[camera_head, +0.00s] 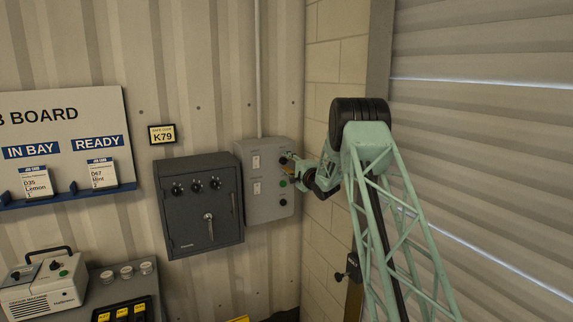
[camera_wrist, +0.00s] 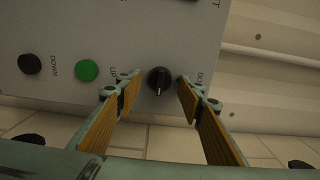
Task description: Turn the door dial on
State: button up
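The door dial (camera_wrist: 159,80) is a round black knob with a pale pointer line, on a grey control box (camera_wrist: 120,30). A partly hidden label starting "DO" is beside it. The pointer line runs towards the bottom of the wrist view; I cannot read its setting. My gripper (camera_wrist: 157,85) is open, with its fingertips on either side of the dial and apparent gaps between. In the head view the box (camera_head: 258,205) hangs on the wall, and my gripper (camera_head: 291,163) is at its upper right, largely hiding the dial.
A green UP button (camera_wrist: 87,70) and a black DOWN button (camera_wrist: 29,64) are on the same box. A dark grey key safe (camera_head: 200,225) with dials and a handle hangs left of it. A block wall (camera_head: 335,75) and a shutter door (camera_head: 490,130) are to the right.

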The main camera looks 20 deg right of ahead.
jog(key=shift+s, duration=0.15)
jog(key=s, duration=1.1)
jog(key=shift+s+d, duration=0.2)
jog(key=shift+s, duration=0.15)
dwell(0.6)
jog(key=s+a+r+n+g+h+b, duration=0.2)
jog(key=s+a+r+n+g+b, duration=0.25)
jog(key=s+a+r, duration=0.55)
jog(key=s+a+f+n+g+h+b, duration=0.15)
jog(key=s+a, duration=0.25)
jog(key=s, duration=0.5)
jog(key=s+a+r+n+g+y+b, duration=0.15)
jog(key=s+a, duration=0.25)
jog(key=s, duration=0.6)
jog(key=s+a+f+n+g+b, duration=0.2)
jog(key=s+a+f, duration=0.3)
jog(key=s, duration=1.2)
jog(key=s+a+f+n+g+y+b, duration=0.1)
jog(key=s+a+f+n, duration=0.4)
jog(key=s, duration=1.3)
jog(key=s+a+f+n+g+b, duration=0.3)
jog(key=s+a+f+b, duration=0.2)
jog(key=s, duration=1.2)
jog(key=shift+s+a+f, duration=0.3)
jog(key=shift+a+f, duration=0.2)
jog(key=shift+a, duration=0.75)
